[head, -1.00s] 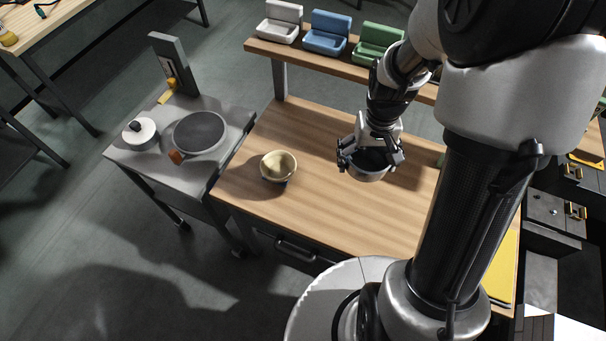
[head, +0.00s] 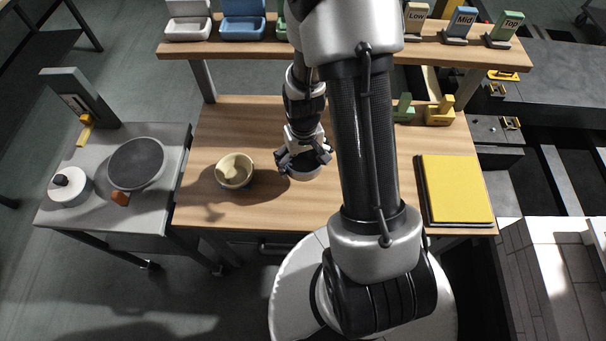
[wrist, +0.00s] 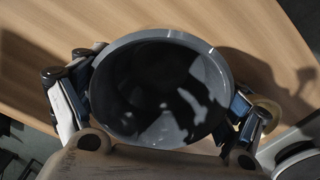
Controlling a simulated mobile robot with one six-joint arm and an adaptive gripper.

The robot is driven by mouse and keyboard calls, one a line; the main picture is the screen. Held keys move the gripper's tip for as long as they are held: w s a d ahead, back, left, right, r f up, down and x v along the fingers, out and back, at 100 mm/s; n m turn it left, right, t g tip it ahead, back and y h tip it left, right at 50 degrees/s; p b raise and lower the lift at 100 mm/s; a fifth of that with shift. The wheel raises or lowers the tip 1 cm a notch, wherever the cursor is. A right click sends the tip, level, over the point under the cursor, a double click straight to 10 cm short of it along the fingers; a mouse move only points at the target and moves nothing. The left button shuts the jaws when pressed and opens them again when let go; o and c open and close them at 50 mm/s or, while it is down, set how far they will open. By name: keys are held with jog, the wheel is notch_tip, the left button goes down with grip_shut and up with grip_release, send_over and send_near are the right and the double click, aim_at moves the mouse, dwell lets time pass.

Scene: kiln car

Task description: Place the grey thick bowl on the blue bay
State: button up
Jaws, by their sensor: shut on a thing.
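The grey thick bowl (head: 306,174) is held in my gripper (head: 304,164) over the wooden bench; its height above the bench is hard to tell. In the wrist view the grey bowl (wrist: 160,90) sits between both fingers, its dark, empty-looking inside facing the camera. My gripper (wrist: 165,105) is shut on it, with finger pads at its left and right sides. The blue bay (head: 243,30) is a blue open tray with a raised back on the shelf behind the bench, at the top left of the head view.
A white bay (head: 188,30) stands left of the blue one; a green bay is mostly hidden by my arm. A cream bowl (head: 234,171) stands on the bench left of my gripper. Labelled stands (head: 460,25) occupy the shelf's right. A yellow pad (head: 456,188) lies at the bench's right.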

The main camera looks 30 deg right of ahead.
aim_at(303, 168)
jog(key=shift+f+b, duration=0.75)
jog(key=shift+f, duration=2.2)
jog(key=shift+f, duration=0.2)
jog(key=o, duration=1.2)
jog(key=shift+c, duration=0.2)
jog(key=shift+r, duration=0.15)
